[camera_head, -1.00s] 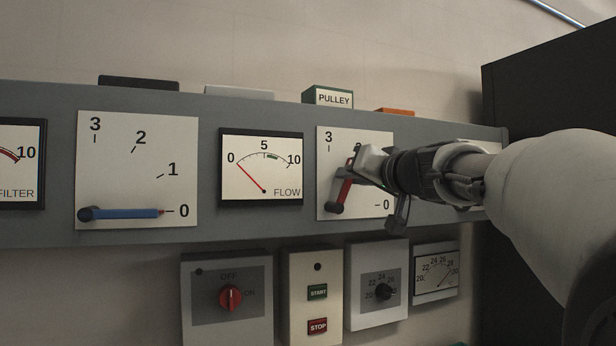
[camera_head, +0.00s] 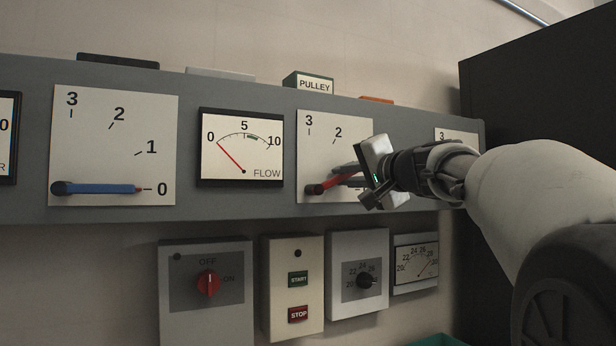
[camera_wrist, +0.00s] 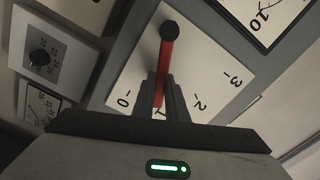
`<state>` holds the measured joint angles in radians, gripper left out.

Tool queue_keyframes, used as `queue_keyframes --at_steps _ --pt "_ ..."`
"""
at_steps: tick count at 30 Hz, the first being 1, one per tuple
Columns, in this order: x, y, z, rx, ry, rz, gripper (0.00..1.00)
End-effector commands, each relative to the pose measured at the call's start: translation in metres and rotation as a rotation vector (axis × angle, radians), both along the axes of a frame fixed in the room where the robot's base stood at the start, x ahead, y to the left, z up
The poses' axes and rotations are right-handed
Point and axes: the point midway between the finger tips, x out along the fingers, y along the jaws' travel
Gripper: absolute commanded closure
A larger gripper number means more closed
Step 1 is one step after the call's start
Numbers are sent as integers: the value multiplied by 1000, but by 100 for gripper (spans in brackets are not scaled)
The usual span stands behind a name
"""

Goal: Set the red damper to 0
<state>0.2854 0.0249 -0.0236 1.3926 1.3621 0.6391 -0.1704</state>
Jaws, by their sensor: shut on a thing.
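The red damper's lever (camera_head: 328,184) is on a white dial plate (camera_head: 318,148) right of the FLOW gauge. It slants right and slightly up from its dark pivot. My gripper (camera_head: 346,174) is shut on the lever's outer part. In the wrist view the red lever (camera_wrist: 166,62) runs from its pivot down between the fingers (camera_wrist: 160,92) of my gripper. It points close to the 1, which the gripper partly covers. The 0, 2 and 3 marks show in the wrist view; in the head view my gripper hides the damper's 0 and 1.
A blue damper (camera_head: 100,188) lies level at its own 0 on the left. The FLOW gauge (camera_head: 241,148) is between the dampers. Below are a red knob box (camera_head: 207,284), a START/STOP box (camera_head: 297,290) and a black knob box (camera_head: 366,278). A dark cabinet (camera_head: 550,100) stands right.

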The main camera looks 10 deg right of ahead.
Motion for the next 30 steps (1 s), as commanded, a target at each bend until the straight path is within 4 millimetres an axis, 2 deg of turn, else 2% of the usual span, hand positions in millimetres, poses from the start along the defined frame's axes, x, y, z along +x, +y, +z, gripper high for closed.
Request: queue_keyframes --at_steps 6,15,30 --pt "2 -4 -15 175 57 1 100" --pt "2 -6 -27 346 112 0 100" --pt "2 -6 -32 426 138 0 100"
